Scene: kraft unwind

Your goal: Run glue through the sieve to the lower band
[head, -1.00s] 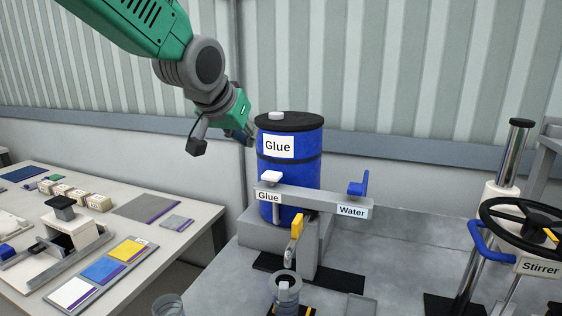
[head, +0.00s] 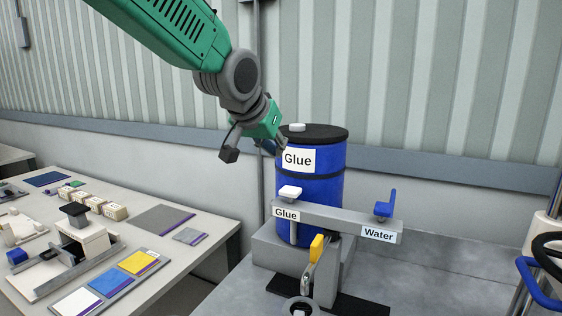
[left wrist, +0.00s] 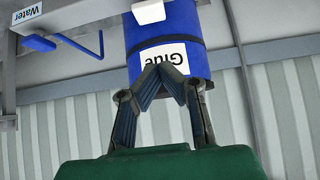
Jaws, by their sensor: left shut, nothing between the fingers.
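The blue glue drum (head: 318,195) with a black lid stands behind a grey dispenser bar (head: 335,218). The bar carries a white glue lever (head: 290,192) and a blue water lever (head: 384,204). My left gripper (head: 275,147) is shut and empty, at the drum's upper left. In the left wrist view its fingertips (left wrist: 163,75) overlap the drum's label (left wrist: 164,58); contact is unclear. My right gripper is out of view.
The left table (head: 190,262) holds colour sample cards (head: 104,281), small pale blocks (head: 97,204) and a grey slide device (head: 82,236). A black wheel (head: 548,258) with a blue handle stands at the right edge. The grey bench right of the dispenser is clear.

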